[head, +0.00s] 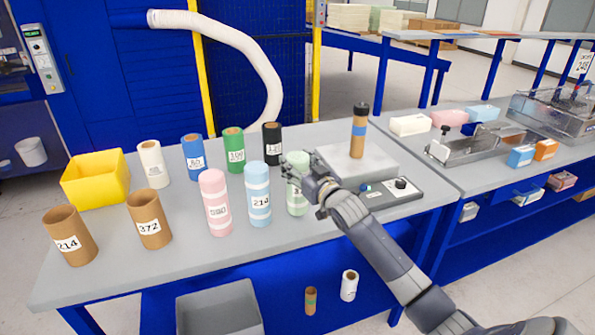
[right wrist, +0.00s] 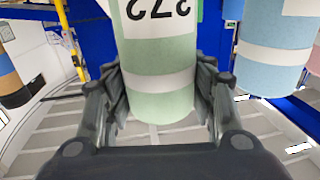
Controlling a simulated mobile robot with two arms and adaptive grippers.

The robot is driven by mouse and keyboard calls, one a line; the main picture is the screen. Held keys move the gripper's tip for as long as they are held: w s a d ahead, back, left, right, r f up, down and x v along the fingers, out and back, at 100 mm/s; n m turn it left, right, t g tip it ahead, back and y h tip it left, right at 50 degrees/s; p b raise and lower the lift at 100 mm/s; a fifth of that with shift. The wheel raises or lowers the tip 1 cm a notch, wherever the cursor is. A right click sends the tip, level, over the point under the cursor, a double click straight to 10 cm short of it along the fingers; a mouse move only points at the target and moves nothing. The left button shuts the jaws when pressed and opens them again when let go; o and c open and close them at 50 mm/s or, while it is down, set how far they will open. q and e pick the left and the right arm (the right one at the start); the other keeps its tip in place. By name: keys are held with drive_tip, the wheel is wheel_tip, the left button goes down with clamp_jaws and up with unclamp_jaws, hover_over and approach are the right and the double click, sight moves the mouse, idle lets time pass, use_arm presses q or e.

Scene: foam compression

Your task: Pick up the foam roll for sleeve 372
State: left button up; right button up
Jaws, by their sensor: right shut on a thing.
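The foam roll for 372 is pale green with white bands; in the head view the green roll (head: 297,201) stands upright at the right end of a row with the pink and blue rolls. My right gripper (head: 314,178) is at its right side and partly covers its label. In the right wrist view the green roll (right wrist: 160,88) sits between the two fingers, its 372 label upside down, and the fingers are shut on it. It appears to rest on the table. The brown cardboard sleeve 372 (head: 149,222) stands empty at the left. My left gripper is out of view.
The blue roll 214 (head: 257,195) stands close beside the green one, with the pink roll (head: 216,205) further left. Behind are green (head: 234,152) and black (head: 271,146) cylinders. Sleeve 214 (head: 69,238) is far left.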

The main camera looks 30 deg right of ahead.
wheel_tip(320, 180, up, 3)
drive_tip(key=shift+f+b, duration=0.1)
drive_tip(key=shift+b, duration=0.35)
drive_tip(key=s+a+r+b, duration=0.1)
drive_tip(key=s+a, duration=0.4)
drive_tip(key=s, duration=1)
drive_tip(key=shift+a+r+b, duration=0.2)
drive_tip(key=shift+a+b, duration=0.2)
drive_tip(key=shift+b, duration=0.35)
